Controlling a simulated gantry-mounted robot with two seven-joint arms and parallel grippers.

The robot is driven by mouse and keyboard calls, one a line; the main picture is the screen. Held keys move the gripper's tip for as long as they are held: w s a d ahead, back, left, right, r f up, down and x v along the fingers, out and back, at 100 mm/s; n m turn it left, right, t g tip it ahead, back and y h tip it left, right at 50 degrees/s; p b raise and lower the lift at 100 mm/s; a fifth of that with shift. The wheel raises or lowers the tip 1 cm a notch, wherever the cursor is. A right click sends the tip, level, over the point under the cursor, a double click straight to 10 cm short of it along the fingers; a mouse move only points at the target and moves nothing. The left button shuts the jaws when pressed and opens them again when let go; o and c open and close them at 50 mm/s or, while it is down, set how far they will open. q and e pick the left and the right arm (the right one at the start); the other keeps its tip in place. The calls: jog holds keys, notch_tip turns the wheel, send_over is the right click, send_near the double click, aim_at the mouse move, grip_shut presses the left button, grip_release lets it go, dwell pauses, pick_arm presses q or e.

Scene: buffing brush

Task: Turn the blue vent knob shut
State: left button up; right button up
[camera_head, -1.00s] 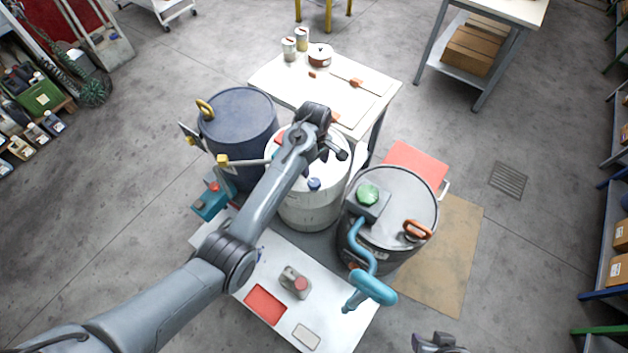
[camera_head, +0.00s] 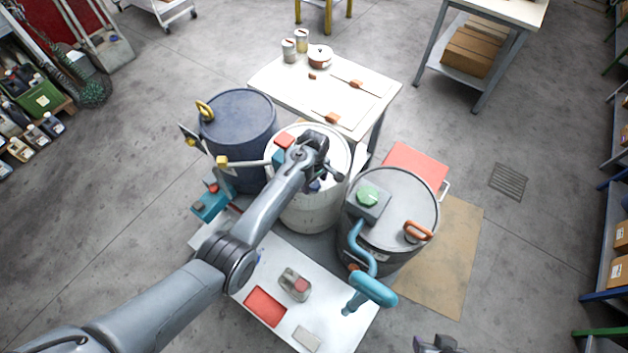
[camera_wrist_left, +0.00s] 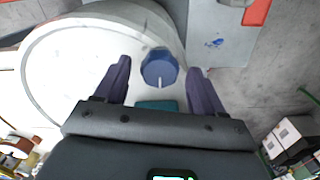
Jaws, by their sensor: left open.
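The blue vent knob (camera_wrist_left: 159,66) sits on the white drum's top (camera_wrist_left: 75,75) in the left wrist view, with a pale pointer mark toward the gripper. My left gripper (camera_wrist_left: 159,72) is open, its two dark fingers either side of the knob in the picture, with gaps to both. I cannot tell how far above the knob they are. In the head view my left gripper (camera_head: 326,178) is over the white drum (camera_head: 310,215) and mostly hides the knob. My right gripper (camera_head: 437,345) shows only partly at the bottom edge; its jaws are unclear.
A dark blue drum (camera_head: 238,115) stands left of the white drum. A grey drum (camera_head: 400,200) with a green knob (camera_head: 368,196) and an orange handle (camera_head: 417,231) stands right. A teal block (camera_wrist_left: 157,105) lies near the fingers. A white table (camera_head: 385,82) stands behind.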

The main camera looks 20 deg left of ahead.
pick_arm(q)
jog(key=c, duration=1.1)
jog(key=shift+o, duration=0.2)
jog(key=shift+r+m+p, duration=0.15)
jog(key=shift+m+p, duration=0.15)
jog(key=shift+m, duration=0.1)
jog(key=m+p, duration=0.1)
jog(key=m, duration=0.1)
jog(key=shift+m, duration=0.4)
jog(key=m+p, duration=0.1)
jog(key=m, duration=0.3)
jog(key=shift+m+p, duration=0.3)
jog(key=shift+p, duration=0.05)
jog(key=m, duration=0.4)
jog(key=shift+m+p, duration=0.3)
jog(key=m, duration=0.5)
